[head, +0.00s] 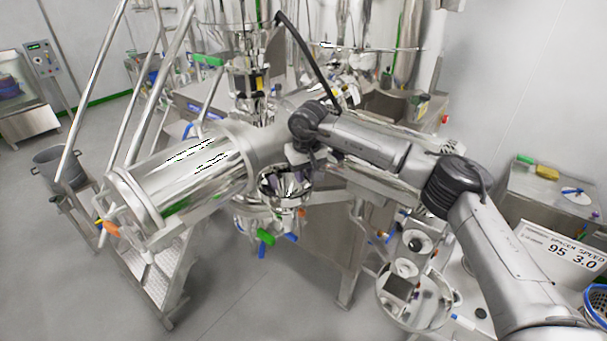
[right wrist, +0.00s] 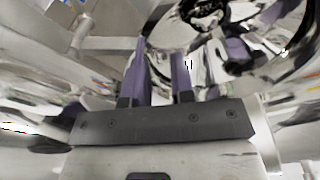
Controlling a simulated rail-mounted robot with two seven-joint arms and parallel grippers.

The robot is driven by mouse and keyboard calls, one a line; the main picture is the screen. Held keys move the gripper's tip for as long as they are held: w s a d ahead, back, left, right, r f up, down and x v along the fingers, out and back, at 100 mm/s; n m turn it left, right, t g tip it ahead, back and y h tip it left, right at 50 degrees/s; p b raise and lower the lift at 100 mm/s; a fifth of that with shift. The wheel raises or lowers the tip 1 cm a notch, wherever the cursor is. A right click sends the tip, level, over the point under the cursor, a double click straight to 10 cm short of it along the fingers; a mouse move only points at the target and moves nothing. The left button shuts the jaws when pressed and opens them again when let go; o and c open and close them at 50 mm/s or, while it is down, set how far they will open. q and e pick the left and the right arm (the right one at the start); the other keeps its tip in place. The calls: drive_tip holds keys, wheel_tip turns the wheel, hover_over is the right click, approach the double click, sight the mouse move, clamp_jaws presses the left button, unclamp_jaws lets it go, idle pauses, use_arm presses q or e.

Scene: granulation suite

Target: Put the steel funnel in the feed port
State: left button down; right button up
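A shiny steel funnel-like bowl (head: 285,184) shows in the head view below my right wrist, by the end of the large horizontal steel cylinder. I take it to be the steel funnel. My right gripper (head: 303,172) is small and partly hidden there, close beside the bowl. In the right wrist view its two purple fingers (right wrist: 160,62) stand a little apart, with their tips at curved shiny steel. Reflections hide whether they clamp a rim between them. I cannot pick out the feed port with certainty. My left gripper is not in view.
The large steel cylinder (head: 190,180) lies to the left, beside a stair with rails (head: 155,275). Coloured handles (head: 266,237) hang below the bowl. A round steel tray with parts (head: 415,300) is at lower right. A side bench (head: 545,205) stands at right. Floor at lower left is clear.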

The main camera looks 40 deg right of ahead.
wheel_tip(320, 180, up, 14)
drive_tip(key=s+b, duration=0.1)
drive_tip(key=b, duration=0.1)
drive_tip(key=shift+s+a+f, duration=0.2)
drive_tip(key=shift+a, duration=0.05)
idle(0.6)
